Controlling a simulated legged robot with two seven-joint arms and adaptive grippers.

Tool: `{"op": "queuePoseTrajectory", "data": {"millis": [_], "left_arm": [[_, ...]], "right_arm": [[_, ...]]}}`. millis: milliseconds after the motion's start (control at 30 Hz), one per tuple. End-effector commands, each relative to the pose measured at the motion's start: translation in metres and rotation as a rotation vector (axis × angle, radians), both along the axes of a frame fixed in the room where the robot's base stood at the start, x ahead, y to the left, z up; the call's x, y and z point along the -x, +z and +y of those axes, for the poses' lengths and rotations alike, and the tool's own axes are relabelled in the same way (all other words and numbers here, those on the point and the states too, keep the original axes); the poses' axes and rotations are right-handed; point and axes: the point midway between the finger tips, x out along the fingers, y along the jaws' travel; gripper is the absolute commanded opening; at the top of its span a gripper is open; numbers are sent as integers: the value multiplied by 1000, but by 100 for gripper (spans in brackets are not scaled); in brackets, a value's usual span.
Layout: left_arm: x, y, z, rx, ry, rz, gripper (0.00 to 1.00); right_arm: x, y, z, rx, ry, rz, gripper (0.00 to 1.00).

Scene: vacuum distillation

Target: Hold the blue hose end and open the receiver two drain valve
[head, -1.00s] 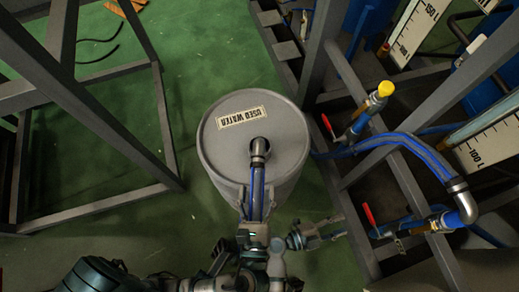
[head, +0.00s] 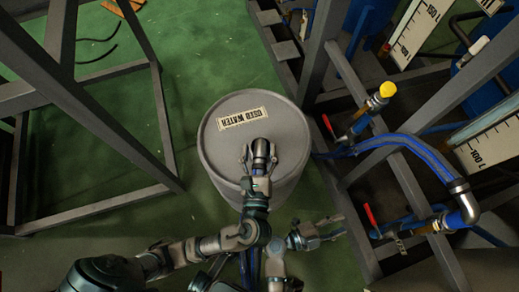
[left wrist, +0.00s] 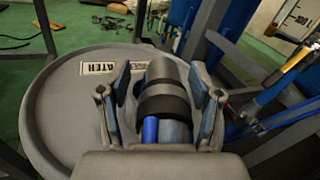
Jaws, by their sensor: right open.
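My right gripper (head: 335,228) is open and empty, right of the drum. Two red-handled valves show, an upper one (head: 328,127) and a lower one (head: 370,215); which is receiver two's drain is not marked.
A grey steel frame (head: 400,175) stands right of the drum around the valves. A blue hose (head: 415,150) arches between the valves' pipes. Another grey frame (head: 110,150) stands at left. Green floor (head: 205,60) is clear behind the drum.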

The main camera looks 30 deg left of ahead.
Motion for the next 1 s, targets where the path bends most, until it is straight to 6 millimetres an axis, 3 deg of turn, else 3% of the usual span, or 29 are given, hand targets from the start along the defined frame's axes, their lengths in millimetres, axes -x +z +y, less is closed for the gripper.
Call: {"op": "queuePoseTrajectory", "data": {"millis": [33, 233, 367, 400, 767, 1000], "left_arm": [[0, 0, 0, 0, 0, 0, 50], [0, 0, -1, 0, 0, 0, 0], [0, 0, -1, 1, -1, 0, 0], [0, 0, -1, 1, -1, 0, 0], [0, -1, -1, 1, -1, 0, 0], [0, -1, -1, 2, -1, 1, 0]], "right_arm": [[0, 0, 0, 0, 0, 0, 42], [0, 0, 0, 0, 0, 0, 42], [0, 0, 0, 0, 0, 0, 42], [0, 0, 0, 0, 0, 0, 48], [0, 0, 0, -11, 0, -11, 48], [1, 0, 1, -245, -1, -241, 48]]}}
